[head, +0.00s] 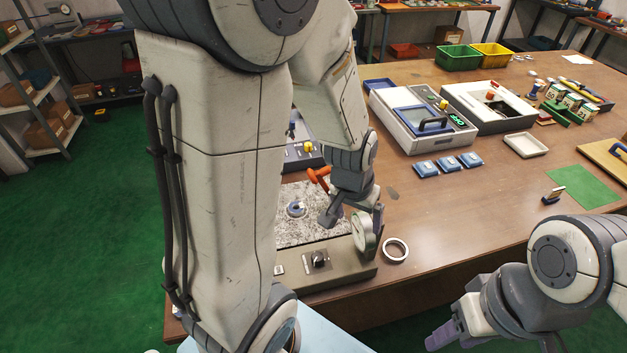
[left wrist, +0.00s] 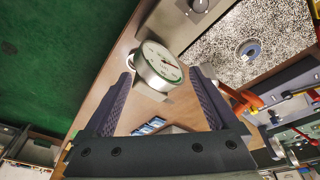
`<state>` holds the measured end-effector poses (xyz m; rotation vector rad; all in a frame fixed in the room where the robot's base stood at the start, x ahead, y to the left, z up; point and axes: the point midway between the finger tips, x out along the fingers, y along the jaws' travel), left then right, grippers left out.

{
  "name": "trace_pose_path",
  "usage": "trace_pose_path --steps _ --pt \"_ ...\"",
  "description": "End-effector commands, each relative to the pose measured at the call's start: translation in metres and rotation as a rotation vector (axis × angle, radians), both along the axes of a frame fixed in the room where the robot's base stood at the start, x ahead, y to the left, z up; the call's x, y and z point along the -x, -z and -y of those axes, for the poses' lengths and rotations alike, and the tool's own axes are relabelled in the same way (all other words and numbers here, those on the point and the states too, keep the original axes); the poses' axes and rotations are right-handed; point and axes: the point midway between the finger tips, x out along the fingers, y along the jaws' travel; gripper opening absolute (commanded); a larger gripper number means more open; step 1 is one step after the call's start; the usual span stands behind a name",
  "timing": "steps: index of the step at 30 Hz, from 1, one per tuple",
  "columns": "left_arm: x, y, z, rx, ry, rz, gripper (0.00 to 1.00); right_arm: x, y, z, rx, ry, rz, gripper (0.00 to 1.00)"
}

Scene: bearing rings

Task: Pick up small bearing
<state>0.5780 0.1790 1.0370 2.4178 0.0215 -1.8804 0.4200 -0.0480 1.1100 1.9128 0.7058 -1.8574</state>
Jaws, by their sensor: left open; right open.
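A small bearing ring (head: 296,210) lies on the speckled granite plate (head: 318,197); it also shows in the left wrist view (left wrist: 247,49), where it has a blue centre. A larger steel ring (head: 397,250) lies on the brown table beside the dial gauge (head: 361,232), and is partly hidden behind the gauge in the left wrist view. My left gripper (head: 353,217) is open and empty above the plate's right edge. In the left wrist view the gauge (left wrist: 160,64) shows between its fingertips. My right gripper (head: 447,335) is open, low in front of the table.
An orange handle (head: 318,178) stands close to the left gripper. A grey base with a black knob (head: 318,260) borders the plate in front. Blue boxes (head: 448,164), a white tray (head: 525,145) and two machines (head: 424,118) stand farther back.

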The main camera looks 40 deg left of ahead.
Motion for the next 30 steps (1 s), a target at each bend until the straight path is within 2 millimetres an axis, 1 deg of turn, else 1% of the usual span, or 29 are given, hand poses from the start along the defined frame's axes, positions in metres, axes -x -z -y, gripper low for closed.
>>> trace_pose_path --steps 1,2,3,4,5,6,9,12,15,19,21,30 --pt "-0.007 -0.006 -0.031 -0.007 -0.097 0.01 0.93 0.0 -0.018 0.0 0.0 0.0 0.0 0.5" --pt "-0.01 -0.006 -0.046 -0.013 -0.142 0.023 0.93 0.0 -0.022 0.0 0.0 0.0 0.0 0.5" --pt "-0.014 -0.004 -0.065 -0.022 -0.196 0.038 0.93 0.0 -0.028 0.0 0.0 0.0 0.0 0.5" --pt "-0.015 -0.002 -0.079 -0.027 -0.237 0.049 0.93 0.0 -0.031 0.0 0.0 0.0 0.0 0.5" --pt "-0.019 0.015 -0.092 -0.03 -0.286 0.056 0.93 0.0 -0.022 0.0 0.0 0.0 0.0 0.5" --pt "-0.022 0.026 -0.11 -0.039 -0.346 0.07 0.93 0.0 -0.02 0.0 0.0 0.0 0.0 0.5" --pt "-0.023 0.044 -0.148 -0.063 -0.467 0.098 0.93 0.0 -0.02 0.0 0.001 0.0 -0.001 0.5" --pt "-0.02 0.055 -0.171 -0.088 -0.537 0.112 0.93 0.0 -0.02 0.0 0.001 0.0 -0.001 0.5" --pt "-0.021 0.068 -0.183 -0.1 -0.564 0.117 0.93 0.0 -0.017 0.0 0.0 0.0 0.0 0.5" --pt "-0.028 0.089 -0.187 -0.1 -0.566 0.118 0.93 0.0 -0.011 0.0 0.0 0.0 0.0 0.5" --pt "-0.031 0.096 -0.189 -0.101 -0.564 0.117 0.93 0.0 -0.013 0.0 0.001 0.0 -0.001 0.5" --pt "-0.039 0.114 -0.194 -0.1 -0.563 0.118 0.93 0.0 -0.016 0.0 0.0 0.0 0.0 0.5"
